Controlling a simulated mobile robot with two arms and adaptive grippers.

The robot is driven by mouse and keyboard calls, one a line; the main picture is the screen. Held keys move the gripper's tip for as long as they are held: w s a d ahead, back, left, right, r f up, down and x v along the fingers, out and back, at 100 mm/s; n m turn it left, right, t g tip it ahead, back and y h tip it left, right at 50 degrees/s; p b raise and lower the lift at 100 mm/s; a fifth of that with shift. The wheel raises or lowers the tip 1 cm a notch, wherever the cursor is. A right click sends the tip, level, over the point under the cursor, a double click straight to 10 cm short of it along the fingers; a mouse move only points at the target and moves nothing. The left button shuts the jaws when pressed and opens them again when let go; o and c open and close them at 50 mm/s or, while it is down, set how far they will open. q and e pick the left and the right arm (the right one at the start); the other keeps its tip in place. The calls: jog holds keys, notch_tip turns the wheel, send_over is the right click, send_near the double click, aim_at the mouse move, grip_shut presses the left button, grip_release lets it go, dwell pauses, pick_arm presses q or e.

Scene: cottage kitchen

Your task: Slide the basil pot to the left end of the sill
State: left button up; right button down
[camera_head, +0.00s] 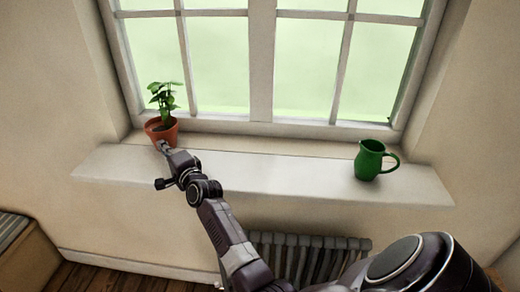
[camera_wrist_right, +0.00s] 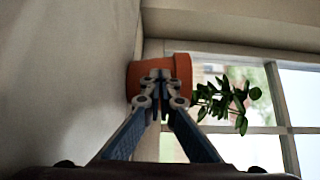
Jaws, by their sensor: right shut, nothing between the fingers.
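The basil pot (camera_head: 158,131), terracotta with a green plant (camera_head: 164,101), stands upright at the left end of the window sill (camera_head: 270,176), close to the left side wall of the window recess. My right gripper (camera_head: 163,145) is at the front of the pot, its fingers shut with nothing between them. In the right wrist view the pot (camera_wrist_right: 143,69) is straight ahead of the shut fingertips (camera_wrist_right: 158,78), and its leaves (camera_wrist_right: 225,100) show to the right. The fingertips overlap the pot; I cannot tell whether they touch it. My left gripper is not in view.
A green jug (camera_head: 370,160) stands toward the right end of the sill. The sill between pot and jug is clear. The window (camera_head: 262,60) is behind, a radiator (camera_head: 310,257) below. A wooden box-like piece (camera_head: 28,258) is at lower left.

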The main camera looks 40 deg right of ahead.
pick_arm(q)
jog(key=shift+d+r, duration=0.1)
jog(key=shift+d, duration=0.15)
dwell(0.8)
